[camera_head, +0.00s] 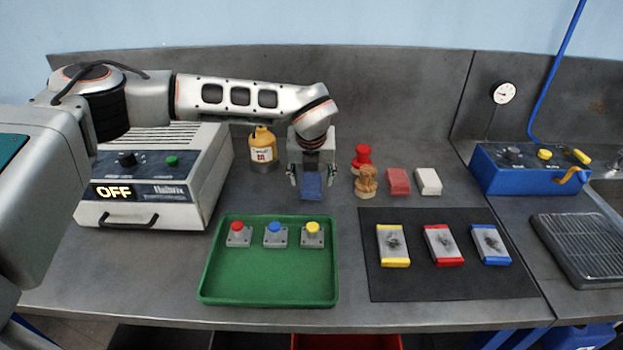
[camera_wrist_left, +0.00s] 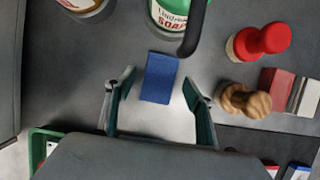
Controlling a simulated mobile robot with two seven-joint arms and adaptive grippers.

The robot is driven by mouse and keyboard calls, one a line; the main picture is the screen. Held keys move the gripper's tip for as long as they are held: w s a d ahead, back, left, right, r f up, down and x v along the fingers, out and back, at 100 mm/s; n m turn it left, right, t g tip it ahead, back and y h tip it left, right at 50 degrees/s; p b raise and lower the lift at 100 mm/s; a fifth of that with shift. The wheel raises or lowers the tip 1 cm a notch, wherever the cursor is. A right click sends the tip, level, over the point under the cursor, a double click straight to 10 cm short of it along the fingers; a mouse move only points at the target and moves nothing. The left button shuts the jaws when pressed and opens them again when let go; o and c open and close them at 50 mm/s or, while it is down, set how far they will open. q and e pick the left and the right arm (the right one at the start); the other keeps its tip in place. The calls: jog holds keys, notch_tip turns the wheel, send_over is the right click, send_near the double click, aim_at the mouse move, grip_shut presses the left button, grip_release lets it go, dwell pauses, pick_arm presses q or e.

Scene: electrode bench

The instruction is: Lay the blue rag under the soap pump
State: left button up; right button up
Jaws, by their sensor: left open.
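The blue rag (camera_head: 311,186) is a small flat rectangle on the grey bench. It also shows in the left wrist view (camera_wrist_left: 159,76), between and a little beyond my left fingertips. My left gripper (camera_head: 312,182) is open and points down over the rag; its spread fingers (camera_wrist_left: 158,90) stand on either side, apart from it. The soap pump (camera_wrist_left: 167,14), with a green and white label and a dark spout, stands just beyond the rag at the top of the wrist view. In the head view my gripper hides it. My right gripper is out of view.
A yellow bottle (camera_head: 262,150) stands left of my gripper. A red knobbed piece (camera_head: 362,157), a wooden one (camera_head: 367,182), a red block (camera_head: 398,181) and a white block (camera_head: 428,181) stand right. A green tray (camera_head: 270,288) lies in front; a box (camera_head: 150,213) stands left.

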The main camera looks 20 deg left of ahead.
pick_arm(q)
jog(key=v, duration=1.1)
jog(key=shift+b, duration=0.45)
jog(key=shift+s, duration=0.1)
